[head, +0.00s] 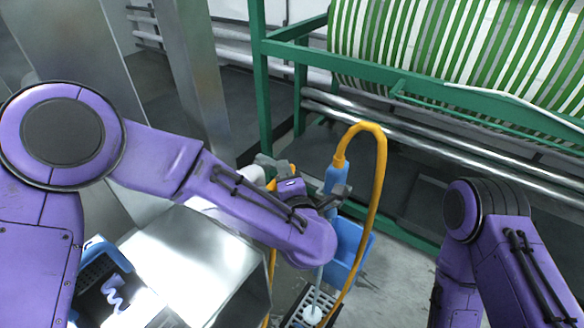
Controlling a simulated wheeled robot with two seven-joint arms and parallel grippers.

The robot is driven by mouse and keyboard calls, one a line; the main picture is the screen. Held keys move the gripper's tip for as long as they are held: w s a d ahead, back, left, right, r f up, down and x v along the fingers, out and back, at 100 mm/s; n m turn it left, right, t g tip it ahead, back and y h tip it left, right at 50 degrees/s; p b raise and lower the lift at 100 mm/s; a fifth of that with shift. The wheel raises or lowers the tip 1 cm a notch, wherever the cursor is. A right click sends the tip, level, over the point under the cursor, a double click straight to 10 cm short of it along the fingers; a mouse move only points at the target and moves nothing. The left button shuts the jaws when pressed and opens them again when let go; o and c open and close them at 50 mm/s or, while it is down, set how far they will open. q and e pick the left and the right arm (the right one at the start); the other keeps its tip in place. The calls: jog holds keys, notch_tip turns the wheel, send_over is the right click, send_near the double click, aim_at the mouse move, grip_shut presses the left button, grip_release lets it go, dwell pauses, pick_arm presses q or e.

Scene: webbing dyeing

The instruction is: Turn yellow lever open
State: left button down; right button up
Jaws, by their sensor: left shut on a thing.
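My left gripper (276,168) is near the picture's middle, beyond my left wrist. It is shut, with its fingers largely hidden by the wrist and small in the picture. A small piece of the yellow lever (272,183) shows at the fingers, and the left gripper appears to be closed on it. How far the lever is turned cannot be made out. My right arm comes in at the right edge, but its gripper is outside the picture.
A blue handle (334,176) with a looped yellow hose (379,165) stands just right of my left wrist. A blue bin (350,243) is below it. A green frame (258,70) holds a green-striped roll (450,40). A shiny metal box (190,255) stands at lower left.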

pick_arm(q)
jog(key=c, duration=1)
grip_release()
jog(key=shift+w+a, duration=0.1)
jog(key=shift+w+f, duration=0.1)
jog(key=shift+w, duration=0.05)
jog(key=b+v, duration=0.3)
jog(key=v, duration=0.7)
jog(key=shift+s, duration=0.25)
